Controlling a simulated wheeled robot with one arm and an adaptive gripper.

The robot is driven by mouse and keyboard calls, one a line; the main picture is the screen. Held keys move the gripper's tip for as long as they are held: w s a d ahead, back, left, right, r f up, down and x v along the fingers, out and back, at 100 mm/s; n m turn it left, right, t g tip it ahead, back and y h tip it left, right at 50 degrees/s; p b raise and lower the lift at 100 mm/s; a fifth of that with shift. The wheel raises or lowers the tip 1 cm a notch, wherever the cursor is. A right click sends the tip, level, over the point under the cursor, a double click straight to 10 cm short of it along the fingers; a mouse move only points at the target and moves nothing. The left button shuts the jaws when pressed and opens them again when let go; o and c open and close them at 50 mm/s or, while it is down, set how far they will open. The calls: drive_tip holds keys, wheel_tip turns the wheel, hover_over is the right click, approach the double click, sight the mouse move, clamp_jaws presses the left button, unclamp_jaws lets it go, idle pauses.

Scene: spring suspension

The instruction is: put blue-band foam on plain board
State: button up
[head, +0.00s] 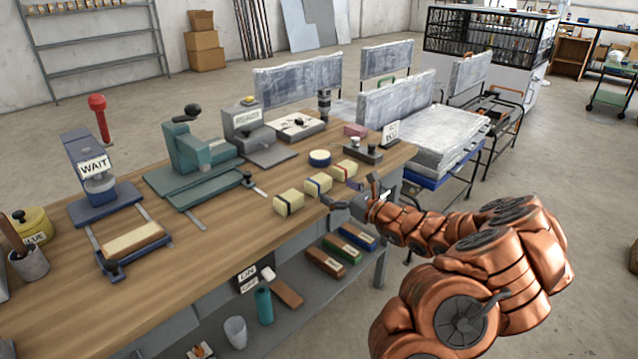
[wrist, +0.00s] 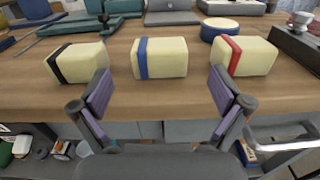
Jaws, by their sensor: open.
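The blue-band foam (head: 317,184) is a cream block with a blue strap, near the bench's front edge. In the wrist view the blue-band foam (wrist: 165,58) lies straight ahead, centred between the open fingers but beyond their tips. My gripper (wrist: 161,92) is open and empty; in the head view my gripper (head: 352,202) is at the bench's front edge, just right of the foam. I cannot tell for sure which piece is the plain board.
Black-band foam (head: 289,203) and red-band foam (head: 346,171) flank the blue-band foam closely. A round blue-sided tin (head: 319,158) and a dark control box (head: 359,152) stand behind. A green press (head: 190,155) fills the bench's middle. Coloured blocks (head: 341,249) lie on the lower shelf.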

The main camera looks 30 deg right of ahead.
sight(318, 179)
drive_tip(key=x, duration=0.6)
drive_tip(key=shift+s+a+r, duration=0.1)
drive_tip(key=shift+r, duration=0.15)
drive_tip(key=shift+x, duration=0.75)
drive_tip(key=c, duration=1)
drive_tip(key=shift+r, duration=0.1)
